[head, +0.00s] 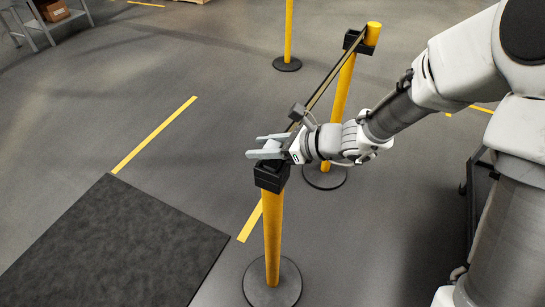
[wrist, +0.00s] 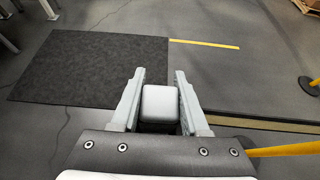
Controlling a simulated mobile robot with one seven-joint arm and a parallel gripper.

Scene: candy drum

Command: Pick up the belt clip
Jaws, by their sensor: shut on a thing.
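My gripper (head: 258,146) is at the top of the near yellow post, just above its black head (head: 271,176). In the wrist view my gripper (wrist: 159,74) has its two pale fingers on either side of a light grey rounded block, which looks like the belt clip (wrist: 159,103). The jaws are shut on it. In the head view the clip is hidden by the fingers and wrist. The belt (head: 331,75) runs from the far post's head toward my gripper. I cannot tell whether the clip is still seated in the post head.
The near yellow post (head: 272,240) stands upright on a round dark base. The far post (head: 343,95) and another post (head: 288,30) stand behind. A dark mat (head: 115,250) lies at left. The floor between mat and shelf (head: 45,22) is clear.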

